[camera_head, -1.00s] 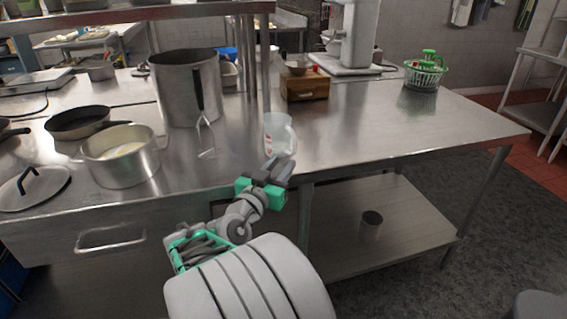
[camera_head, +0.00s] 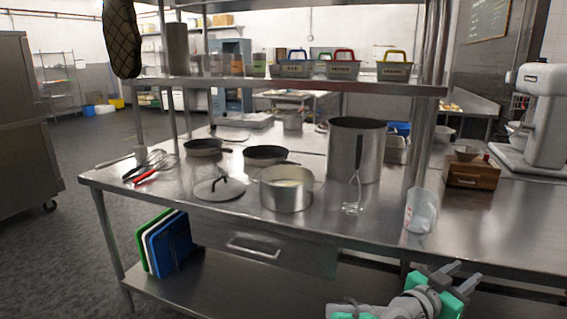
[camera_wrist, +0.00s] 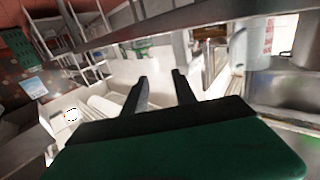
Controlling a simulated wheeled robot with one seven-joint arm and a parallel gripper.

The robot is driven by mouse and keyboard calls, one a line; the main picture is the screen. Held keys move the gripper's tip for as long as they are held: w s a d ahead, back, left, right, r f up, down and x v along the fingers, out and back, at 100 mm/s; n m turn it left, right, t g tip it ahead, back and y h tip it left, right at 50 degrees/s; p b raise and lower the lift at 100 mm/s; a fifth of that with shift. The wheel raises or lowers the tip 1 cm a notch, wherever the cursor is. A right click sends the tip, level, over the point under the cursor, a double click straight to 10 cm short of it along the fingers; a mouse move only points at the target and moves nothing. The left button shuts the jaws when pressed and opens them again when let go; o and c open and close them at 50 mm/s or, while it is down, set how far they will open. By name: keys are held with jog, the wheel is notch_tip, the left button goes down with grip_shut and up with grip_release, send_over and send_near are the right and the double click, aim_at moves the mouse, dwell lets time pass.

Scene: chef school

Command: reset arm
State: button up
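My gripper (camera_head: 456,277) is at the lower right in the head view, just in front of the steel table's front edge. Its two dark fingers stand apart with nothing between them. The wrist view also shows my gripper (camera_wrist: 160,82) with its fingers spread and empty. A clear measuring jug (camera_head: 421,211) stands on the table near its front edge, a little above and left of the gripper in the picture. The gripper is apart from the jug.
The steel table (camera_head: 330,222) holds a pot (camera_head: 287,195), a tall stockpot (camera_head: 366,155), a lid (camera_head: 219,190), pans and a wooden box (camera_head: 472,174). An overhead shelf (camera_head: 230,84) runs above it. Grey floor (camera_head: 50,240) is open at left.

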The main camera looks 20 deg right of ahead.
jog(key=w+a+f+n+t+y+p, duration=0.1)
jog(key=w+a+n+t+y+p, duration=0.2)
jog(key=w+a+y, duration=0.4)
jog(key=w+a+f+n+t+y+p, duration=0.1)
jog(key=w+a+f+n+y+p, duration=0.3)
jog(key=a, duration=0.6)
jog(key=a+r+n+y+p, duration=0.2)
jog(key=a+n, duration=0.1)
jog(key=a, duration=0.5)
jog(key=s+a+r+n+g+y+p, duration=0.1)
jog(key=a+r+n+y+p, duration=0.1)
jog(key=a, duration=0.5)
jog(key=s+a+r+n+g+y+p, duration=0.1)
jog(key=a+r+n+y+p, duration=0.1)
jog(key=a, duration=0.6)
jog(key=shift+a+r+n+y+p, duration=0.2)
jog(key=shift+a+n+y+p, duration=0.3)
jog(key=shift+n, duration=0.6)
jog(key=shift+d, duration=0.15)
